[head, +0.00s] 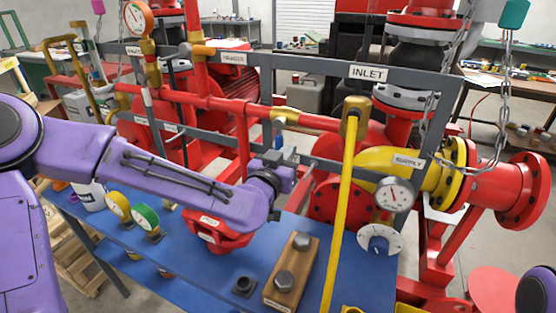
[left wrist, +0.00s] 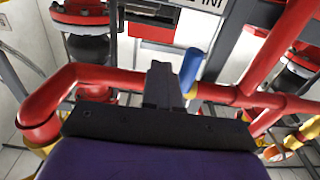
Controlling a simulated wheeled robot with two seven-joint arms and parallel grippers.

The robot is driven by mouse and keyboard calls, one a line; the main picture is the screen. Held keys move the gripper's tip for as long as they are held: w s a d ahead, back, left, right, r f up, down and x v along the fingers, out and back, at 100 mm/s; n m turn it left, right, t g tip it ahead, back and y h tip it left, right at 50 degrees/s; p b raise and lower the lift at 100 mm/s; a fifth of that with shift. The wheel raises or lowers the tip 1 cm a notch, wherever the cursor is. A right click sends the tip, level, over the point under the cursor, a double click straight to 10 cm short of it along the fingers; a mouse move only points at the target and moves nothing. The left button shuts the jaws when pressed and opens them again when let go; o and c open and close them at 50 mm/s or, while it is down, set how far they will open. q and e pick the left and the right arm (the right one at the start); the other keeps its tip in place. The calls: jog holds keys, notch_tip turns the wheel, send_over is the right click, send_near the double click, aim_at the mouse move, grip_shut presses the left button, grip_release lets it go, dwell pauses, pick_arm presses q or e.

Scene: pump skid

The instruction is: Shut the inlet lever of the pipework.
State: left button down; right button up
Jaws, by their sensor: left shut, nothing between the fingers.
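The INLET label (head: 369,73) is on the grey upper rail, just above a brass valve (head: 356,108) with a long yellow lever (head: 345,190). The lever runs down the picture from the valve to the bottom edge, slanting slightly left. My left gripper (head: 288,178) is shut and empty, left of the lever and apart from it, above the blue bench. It also shows in the left wrist view (left wrist: 163,82), with part of the label (left wrist: 210,4) behind it. The lever cannot be made out clearly there. My right gripper is out of view.
A small blue-handled valve (head: 279,132) is on the red pipe (head: 315,121) behind my gripper. A gauge (head: 394,194) and yellow SUPPLY pipe (head: 390,162) are right of the lever. A wooden block with bolts (head: 290,270) lies on the bench (head: 220,275). A chain (head: 503,90) hangs at right.

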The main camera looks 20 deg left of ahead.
pick_arm(q)
jog(key=s+b, duration=0.3)
jog(key=s, duration=0.4)
jog(key=shift+b, duration=0.4)
jog(key=shift+a, duration=0.1)
